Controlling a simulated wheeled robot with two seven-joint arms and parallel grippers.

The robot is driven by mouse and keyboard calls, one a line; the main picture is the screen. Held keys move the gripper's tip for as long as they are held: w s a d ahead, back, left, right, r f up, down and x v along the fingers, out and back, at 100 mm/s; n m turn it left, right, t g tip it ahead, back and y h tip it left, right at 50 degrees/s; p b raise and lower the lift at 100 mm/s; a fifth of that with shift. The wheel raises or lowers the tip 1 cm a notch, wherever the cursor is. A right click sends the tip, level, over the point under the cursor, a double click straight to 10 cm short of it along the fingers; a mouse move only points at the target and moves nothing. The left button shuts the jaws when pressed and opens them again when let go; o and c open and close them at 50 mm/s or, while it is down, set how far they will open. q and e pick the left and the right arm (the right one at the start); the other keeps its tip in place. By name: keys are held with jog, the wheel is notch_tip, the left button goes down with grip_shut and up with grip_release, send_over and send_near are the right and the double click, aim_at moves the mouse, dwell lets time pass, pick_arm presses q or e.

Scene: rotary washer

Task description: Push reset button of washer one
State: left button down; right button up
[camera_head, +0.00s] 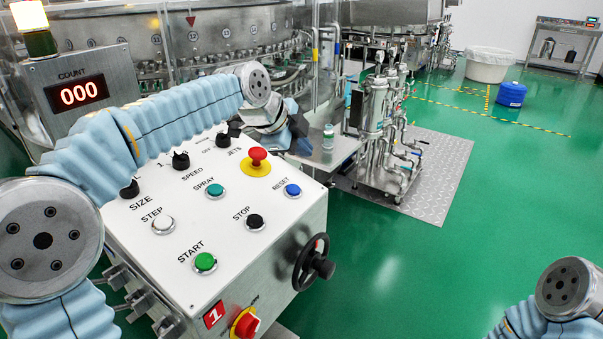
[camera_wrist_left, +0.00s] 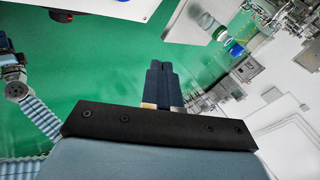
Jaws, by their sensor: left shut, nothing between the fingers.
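The control panel of washer one (camera_head: 130,225) is a white sloped box with a red "1" plate (camera_head: 213,314) on its front. The blue RESET button (camera_head: 293,190) sits near the panel's right edge, uncovered. My left arm reaches across behind the panel. My left gripper (camera_head: 300,138) is shut and empty, beyond the panel's far right corner, up and away from the RESET button in the picture. Its dark closed fingers (camera_wrist_left: 160,82) show in the left wrist view over green floor, with a panel edge at the top. My right gripper is out of view; only part of that arm shows at lower right.
A red mushroom button (camera_head: 258,156) on a yellow base is beside RESET; the black STOP button (camera_head: 255,222) is near it. A black handwheel (camera_head: 312,262) sticks out from the panel's right side. A small bottle (camera_head: 328,136) stands on a metal shelf.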

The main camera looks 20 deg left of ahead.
pick_arm(q)
jog(key=shift+w, duration=0.2)
jog(key=b, duration=0.4)
send_over(294, 192)
jog(key=f, duration=0.7)
jog(key=shift+s+d, duration=0.1)
jog(key=shift+d, duration=0.2)
jog(key=shift+a+f+b, duration=0.2)
jog(key=shift+f+b, duration=0.35)
jog(key=shift+f, duration=0.2)
dwell(0.8)
jog(key=shift+a+f+b, duration=0.1)
jog(key=shift+f+b, duration=0.3)
